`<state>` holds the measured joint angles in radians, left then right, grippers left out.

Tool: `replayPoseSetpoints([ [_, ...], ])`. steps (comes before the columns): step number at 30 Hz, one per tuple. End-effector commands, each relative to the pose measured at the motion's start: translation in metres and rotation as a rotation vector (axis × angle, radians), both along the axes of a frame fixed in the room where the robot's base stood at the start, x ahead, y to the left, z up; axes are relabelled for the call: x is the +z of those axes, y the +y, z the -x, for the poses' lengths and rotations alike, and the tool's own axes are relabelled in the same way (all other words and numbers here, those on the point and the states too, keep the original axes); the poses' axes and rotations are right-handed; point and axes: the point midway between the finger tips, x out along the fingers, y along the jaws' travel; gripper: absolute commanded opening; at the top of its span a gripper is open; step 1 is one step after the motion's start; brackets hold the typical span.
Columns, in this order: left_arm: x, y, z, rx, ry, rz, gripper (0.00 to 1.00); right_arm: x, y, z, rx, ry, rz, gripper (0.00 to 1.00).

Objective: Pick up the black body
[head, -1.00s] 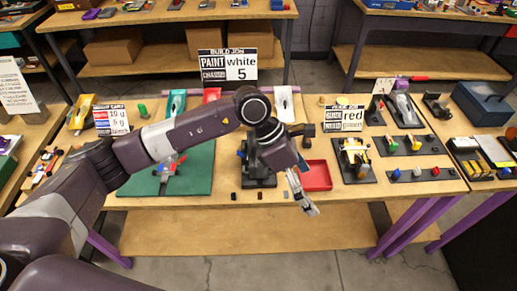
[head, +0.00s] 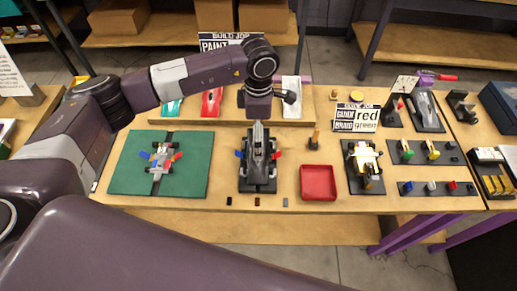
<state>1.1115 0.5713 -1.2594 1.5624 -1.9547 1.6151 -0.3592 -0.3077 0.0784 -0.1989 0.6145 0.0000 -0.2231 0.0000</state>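A dark, narrow car-shaped piece (head: 258,158) lies on a black stand (head: 258,187) at the middle of the table, with blue and red parts at its sides. I cannot tell for certain whether it is the black body. My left arm comes in from the left, and its gripper (head: 259,112) is over the back of the table, just beyond this stand. The fingers are hidden or blend with the dark parts, so their opening does not show. Behind the arm, a rack holds a teal body (head: 172,108), a red body (head: 211,102) and a white body (head: 291,90). My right gripper is not in view.
A green mat (head: 125,175) with a small car lies left of the stand. A red tray (head: 318,183) is to its right, then a white-and-yellow car (head: 364,158) on a black stand. Several small blocks lie near the front edge. A sign (head: 357,117) stands behind.

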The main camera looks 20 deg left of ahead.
Motion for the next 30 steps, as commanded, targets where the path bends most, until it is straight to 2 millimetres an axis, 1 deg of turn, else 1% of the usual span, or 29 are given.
replayPoseSetpoints([
  [1, -0.003, 0.001, 0.003, 0.001, 0.004, -0.001, 1.00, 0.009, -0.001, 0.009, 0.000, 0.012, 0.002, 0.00],
  [2, -0.008, 0.002, 0.004, 0.001, 0.006, -0.001, 1.00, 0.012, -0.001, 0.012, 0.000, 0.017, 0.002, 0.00],
  [5, -0.022, 0.004, 0.008, 0.001, 0.006, -0.001, 1.00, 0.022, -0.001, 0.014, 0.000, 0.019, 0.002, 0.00],
  [7, -0.033, 0.003, 0.006, 0.001, 0.005, 0.000, 1.00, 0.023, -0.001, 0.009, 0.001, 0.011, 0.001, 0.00],
  [10, -0.042, 0.003, 0.006, 0.000, 0.001, 0.000, 1.00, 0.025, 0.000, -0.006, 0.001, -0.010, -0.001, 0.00],
  [13, -0.046, 0.003, 0.005, 0.000, 0.001, 0.000, 1.00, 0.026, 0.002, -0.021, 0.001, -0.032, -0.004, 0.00],
  [15, -0.046, 0.003, 0.005, 0.000, 0.000, 0.001, 1.00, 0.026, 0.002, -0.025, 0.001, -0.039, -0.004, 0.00],
  [17, -0.046, 0.003, 0.005, 0.000, 0.000, 0.001, 1.00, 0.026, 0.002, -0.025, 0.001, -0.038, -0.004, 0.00],
  [20, -0.046, 0.003, 0.005, 0.000, 0.000, 0.001, 0.91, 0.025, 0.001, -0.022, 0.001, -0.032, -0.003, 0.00],
  [25, -0.045, 0.003, 0.005, 0.000, 0.000, 0.001, 0.72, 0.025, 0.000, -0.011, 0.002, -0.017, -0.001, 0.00],
  [26, -0.045, 0.003, 0.005, 0.000, 0.000, 0.001, 0.70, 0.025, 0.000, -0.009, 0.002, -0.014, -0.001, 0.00],
  [30, -0.046, 0.003, 0.005, 0.000, 0.000, 0.001, 0.70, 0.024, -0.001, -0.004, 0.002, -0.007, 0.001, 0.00],
])
